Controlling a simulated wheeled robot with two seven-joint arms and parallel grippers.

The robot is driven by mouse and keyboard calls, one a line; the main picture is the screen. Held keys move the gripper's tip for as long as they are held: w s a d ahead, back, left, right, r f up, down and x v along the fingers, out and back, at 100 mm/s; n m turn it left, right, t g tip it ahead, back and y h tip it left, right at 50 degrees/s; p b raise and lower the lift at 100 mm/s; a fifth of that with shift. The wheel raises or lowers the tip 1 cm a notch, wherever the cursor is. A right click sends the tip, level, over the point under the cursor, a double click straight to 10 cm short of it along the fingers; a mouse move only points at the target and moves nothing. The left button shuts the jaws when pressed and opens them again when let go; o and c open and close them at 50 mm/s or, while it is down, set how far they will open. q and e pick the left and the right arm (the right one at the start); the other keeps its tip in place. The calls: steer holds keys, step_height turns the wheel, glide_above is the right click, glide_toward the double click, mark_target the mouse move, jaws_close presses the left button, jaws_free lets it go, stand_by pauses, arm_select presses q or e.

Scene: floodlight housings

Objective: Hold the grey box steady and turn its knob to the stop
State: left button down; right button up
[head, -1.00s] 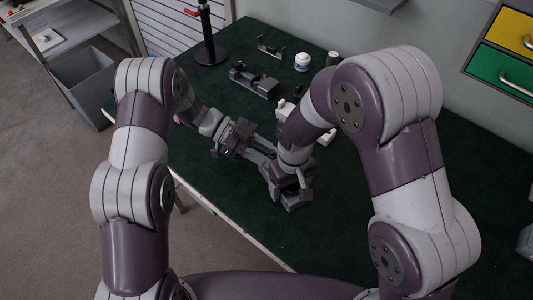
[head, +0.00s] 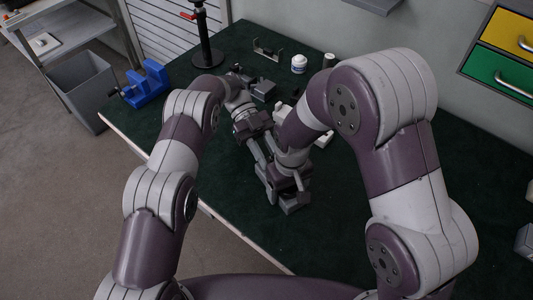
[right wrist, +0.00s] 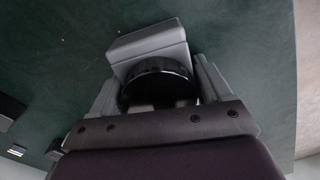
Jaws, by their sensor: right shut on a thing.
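The grey box (right wrist: 147,43) lies just past my right gripper in the right wrist view. In the head view the box (head: 293,205) is on the dark green table, partly hidden by that gripper. The black round knob (right wrist: 157,77) sits on the box between the fingers of my right gripper (head: 286,185), which is shut on it. My left gripper (head: 266,158) is on the left side of my right wrist, its two fingers apart and pointing toward the box. Its fingertips look empty and partly hidden; contact with the box cannot be made out.
A blue vise-like block (head: 146,84) stands at the table's left edge. A black post stand (head: 206,48), a grey bracket (head: 267,51) and a white jar (head: 299,63) stand at the back.

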arm_select(q)
steer(key=shift+s+a+f+g+y, duration=0.1)
steer(key=shift+s+g+y, duration=0.1)
steer(key=shift+g+y, duration=0.1)
steer(key=c, duration=0.8)
jaws_free()
steer(key=shift+w, duration=0.1)
